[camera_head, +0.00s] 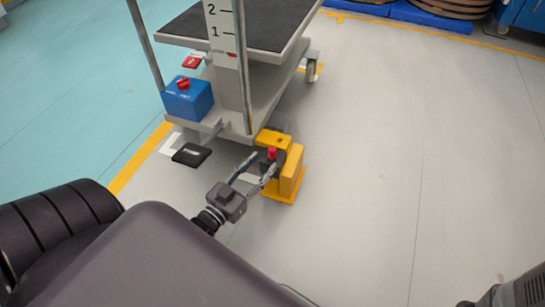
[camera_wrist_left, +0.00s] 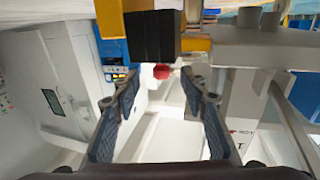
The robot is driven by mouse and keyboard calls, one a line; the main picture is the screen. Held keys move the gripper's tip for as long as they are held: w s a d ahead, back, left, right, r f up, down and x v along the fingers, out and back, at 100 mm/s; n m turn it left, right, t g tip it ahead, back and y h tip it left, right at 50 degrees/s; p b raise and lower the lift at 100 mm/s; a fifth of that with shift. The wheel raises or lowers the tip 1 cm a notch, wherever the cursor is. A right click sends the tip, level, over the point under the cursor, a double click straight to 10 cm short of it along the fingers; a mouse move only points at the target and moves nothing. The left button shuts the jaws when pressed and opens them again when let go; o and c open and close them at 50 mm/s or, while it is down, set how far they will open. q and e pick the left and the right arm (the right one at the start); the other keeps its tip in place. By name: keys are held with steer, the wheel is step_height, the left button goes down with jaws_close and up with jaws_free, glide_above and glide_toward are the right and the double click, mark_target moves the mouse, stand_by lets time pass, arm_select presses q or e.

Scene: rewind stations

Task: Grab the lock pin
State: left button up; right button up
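The lock pin shows as a small red knob (camera_head: 271,152) on a dark block of the yellow floor dock (camera_head: 292,172) at the cart's near corner. In the left wrist view the red knob (camera_wrist_left: 162,71) sits just under a black block (camera_wrist_left: 153,36), between and beyond my fingertips. My left gripper (camera_head: 264,162) is open, with its two fingers pointing at the knob. The wrist view shows both fingers (camera_wrist_left: 158,84) spread with nothing between them. I cannot tell whether a finger touches the dock. My right gripper is not recognisable in these views.
A grey cart (camera_head: 265,90) with a dark top and a numbered post stands behind the dock. The floor at right (camera_head: 400,170) is clear.

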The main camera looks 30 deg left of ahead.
mark_target(270, 155)
arm_select(q)
steer(key=shift+w+b, duration=0.45)
steer(key=shift+w, duration=0.4)
steer(key=w+b, duration=0.3)
steer(key=shift+w, duration=0.35)
steer(key=shift+w+r+b, duration=0.25)
steer(key=shift+w+b, duration=0.2)
steer(key=shift+w, duration=0.1)
jaws_close()
